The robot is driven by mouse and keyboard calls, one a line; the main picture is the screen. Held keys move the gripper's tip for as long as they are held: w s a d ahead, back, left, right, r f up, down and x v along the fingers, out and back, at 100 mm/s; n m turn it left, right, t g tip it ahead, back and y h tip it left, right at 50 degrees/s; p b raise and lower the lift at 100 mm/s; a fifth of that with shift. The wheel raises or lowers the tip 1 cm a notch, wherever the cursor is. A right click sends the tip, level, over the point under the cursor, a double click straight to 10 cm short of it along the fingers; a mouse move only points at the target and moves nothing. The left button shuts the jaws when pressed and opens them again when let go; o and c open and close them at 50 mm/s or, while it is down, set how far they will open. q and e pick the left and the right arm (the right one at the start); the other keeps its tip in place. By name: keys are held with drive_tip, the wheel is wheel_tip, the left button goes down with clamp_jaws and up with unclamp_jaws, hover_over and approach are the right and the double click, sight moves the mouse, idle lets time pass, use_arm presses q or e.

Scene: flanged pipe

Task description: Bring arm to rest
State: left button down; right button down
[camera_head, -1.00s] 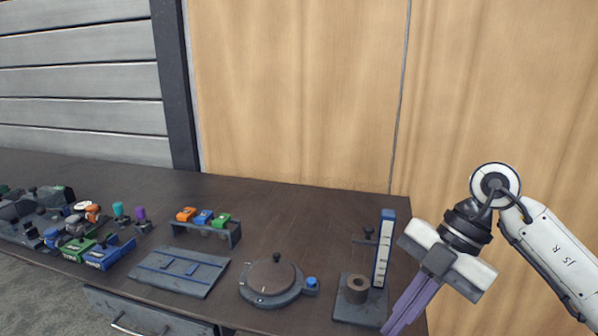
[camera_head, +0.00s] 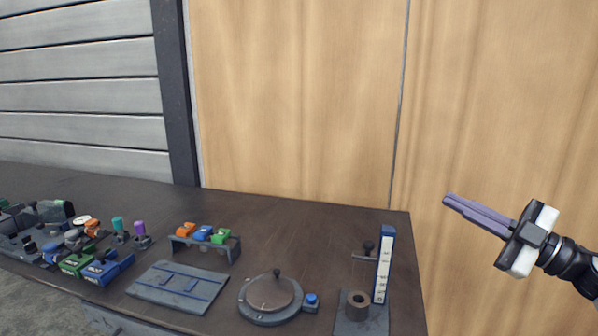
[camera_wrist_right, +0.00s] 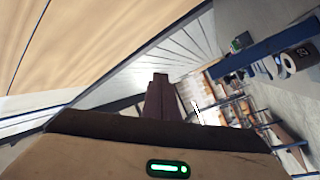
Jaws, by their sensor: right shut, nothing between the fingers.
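My right gripper (camera_head: 447,201) is at the right of the head view, beyond the right edge of the table and in front of the wooden panel. Its long purple fingers lie together and point left, with nothing between them. In the right wrist view the shut fingers (camera_wrist_right: 161,95) point away from the camera, with shelving and wall beyond. My left gripper is not in view.
The dark table (camera_head: 330,215) holds a height gauge (camera_head: 384,265) with a ring-shaped part (camera_head: 358,303), a round turntable (camera_head: 270,298), a flat grey plate (camera_head: 178,286), and a rack (camera_head: 206,246) with coloured blocks. Several small parts crowd the left. The air around the gripper is clear.

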drive_tip(key=w+d+r+m+t+h, duration=0.5)
drive_tip(key=d+m+t+h, duration=0.15)
drive_tip(key=d, duration=0.25)
drive_tip(key=w+d+f+m+g+h, duration=0.1)
drive_tip(key=d+f+m+g+h, duration=0.1)
drive_tip(key=d+f+m+h, duration=0.45)
drive_tip(key=w+d+f+m+g+h, duration=0.1)
drive_tip(key=d+f+m+g+h, duration=0.2)
drive_tip(key=d+h, duration=0.55)
drive_tip(key=s+a+f+n+g+y, duration=0.15)
drive_tip(key=s+a+f, duration=0.25)
drive_tip(key=a+f, duration=0.45)
drive_tip(key=s+a+f+y, duration=0.3)
drive_tip(key=s+a+f, duration=0.2)
drive_tip(key=f, duration=0.7)
drive_tip(key=s+a+f+g+y, duration=0.15)
drive_tip(key=s+a+f, duration=0.35)
drive_tip(key=f, duration=0.5)
drive_tip(key=s+a+f+g+y, duration=0.1)
drive_tip(key=s+a+f, duration=0.3)
drive_tip(key=s, duration=0.5)
drive_tip(key=s+a+f+m+g+y, duration=0.1)
drive_tip(key=s+a+f, duration=0.3)
drive_tip(key=s+a, duration=0.5)
drive_tip(key=s+a+f+m+g+y, duration=0.1)
drive_tip(key=s+a+f, duration=0.3)
drive_tip(key=s, duration=0.5)
drive_tip(key=shift+a+f+g, duration=0.2)
drive_tip(key=shift+a+g, duration=0.25)
drive_tip(key=shift+a, duration=0.75)
